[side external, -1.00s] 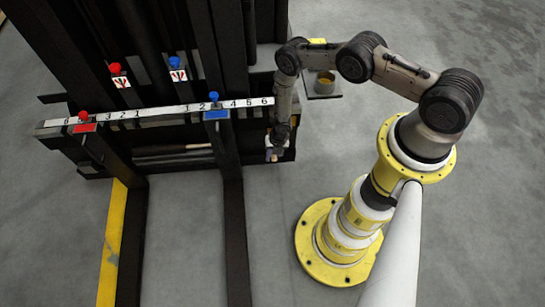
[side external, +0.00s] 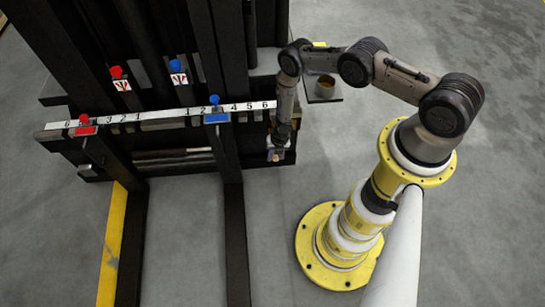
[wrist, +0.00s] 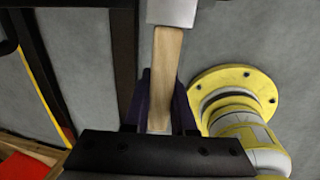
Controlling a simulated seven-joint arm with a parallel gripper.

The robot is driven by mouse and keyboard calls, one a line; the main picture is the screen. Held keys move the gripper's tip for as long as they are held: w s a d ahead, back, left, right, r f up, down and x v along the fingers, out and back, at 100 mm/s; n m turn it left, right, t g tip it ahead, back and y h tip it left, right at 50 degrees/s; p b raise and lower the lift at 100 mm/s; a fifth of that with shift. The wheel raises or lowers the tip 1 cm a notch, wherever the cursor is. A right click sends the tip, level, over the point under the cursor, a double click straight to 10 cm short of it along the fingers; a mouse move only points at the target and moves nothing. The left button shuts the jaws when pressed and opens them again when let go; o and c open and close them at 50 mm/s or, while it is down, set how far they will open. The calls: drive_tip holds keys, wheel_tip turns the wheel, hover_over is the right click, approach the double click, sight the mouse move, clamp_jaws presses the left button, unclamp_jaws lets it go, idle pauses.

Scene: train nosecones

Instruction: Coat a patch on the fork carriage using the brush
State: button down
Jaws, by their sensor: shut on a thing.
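My gripper (wrist: 161,108) is shut on the brush's wooden handle (wrist: 167,70) in the wrist view. A pale grey block (wrist: 171,11) is at the handle's far end, cut by the top edge; bristles cannot be made out. In the side external view my gripper (side external: 277,152) hangs low in front of the right end of the black fork carriage (side external: 110,172). I cannot tell whether the brush touches the carriage there. A white numbered strip (side external: 140,117) runs along the carriage top.
Red (side external: 87,131) and blue (side external: 217,118) labelled fork latches sit on the carriage. Two long forks (side external: 237,235) extend toward the camera. A cup (side external: 325,82) stands on a small dark shelf beside my arm. Floor right of the forks is clear up to my yellow base.

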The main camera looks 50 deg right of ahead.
drive_tip(key=shift+s+d+r, duration=0.75)
drive_tip(key=shift+s+d, duration=1.65)
drive_tip(key=shift+d, duration=0.1)
drive_tip(key=shift+w+a, duration=2.6)
drive_tip(key=shift+r, duration=0.75)
drive_tip(key=s+d, duration=0.5)
drive_tip(key=shift+s+d, duration=0.1)
drive_tip(key=s+a, duration=0.4)
drive_tip(key=shift+s+a, duration=0.15)
